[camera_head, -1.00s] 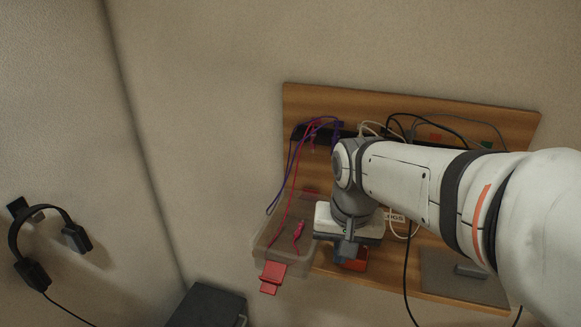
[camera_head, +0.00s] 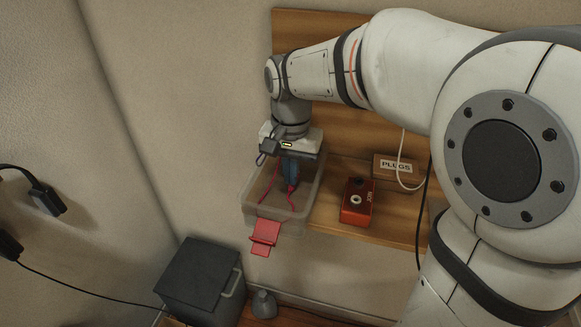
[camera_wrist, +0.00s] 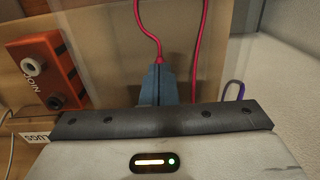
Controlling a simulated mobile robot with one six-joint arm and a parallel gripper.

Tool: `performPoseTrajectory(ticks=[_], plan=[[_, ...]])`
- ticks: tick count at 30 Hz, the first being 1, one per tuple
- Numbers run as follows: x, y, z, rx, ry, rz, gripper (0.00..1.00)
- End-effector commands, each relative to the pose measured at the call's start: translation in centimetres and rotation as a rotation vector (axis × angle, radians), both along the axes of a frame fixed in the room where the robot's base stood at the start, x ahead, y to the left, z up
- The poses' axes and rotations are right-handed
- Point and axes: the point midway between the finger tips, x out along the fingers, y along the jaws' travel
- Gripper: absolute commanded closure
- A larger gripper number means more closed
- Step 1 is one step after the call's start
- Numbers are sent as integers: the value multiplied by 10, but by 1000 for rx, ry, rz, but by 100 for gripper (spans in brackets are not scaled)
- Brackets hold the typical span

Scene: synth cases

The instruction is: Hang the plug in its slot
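My gripper (camera_head: 291,186) points down into the clear plastic bin (camera_head: 300,230). In the wrist view its blue-grey fingers (camera_wrist: 163,68) are close together with only a thin line between them. The red cable (camera_wrist: 151,38) runs right to the fingertips, where it appears pinched. The plug's body is hidden by the fingers. A second run of red cable (camera_wrist: 196,50) passes behind the gripper's palm. In the head view, red cable (camera_head: 293,204) shows below the fingers in the bin. The rack with the slots is hidden behind my arm.
A red tab (camera_head: 264,236) hangs on the bin's front. A purple cable (camera_wrist: 234,90) shows at right in the wrist view. A dark case (camera_head: 200,278) stands below.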

Motion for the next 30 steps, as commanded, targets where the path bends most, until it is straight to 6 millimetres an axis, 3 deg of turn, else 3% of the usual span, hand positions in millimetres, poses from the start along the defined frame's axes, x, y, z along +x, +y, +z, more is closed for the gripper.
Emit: performPoseTrajectory(ticks=[1,4,19,30], plan=[[0,0,-10,0,0,0,100],[0,0,-15,1,-1,0,100],[-1,-1,-18,-2,7,-1,100],[-1,-1,7,-1,5,-2,100]])
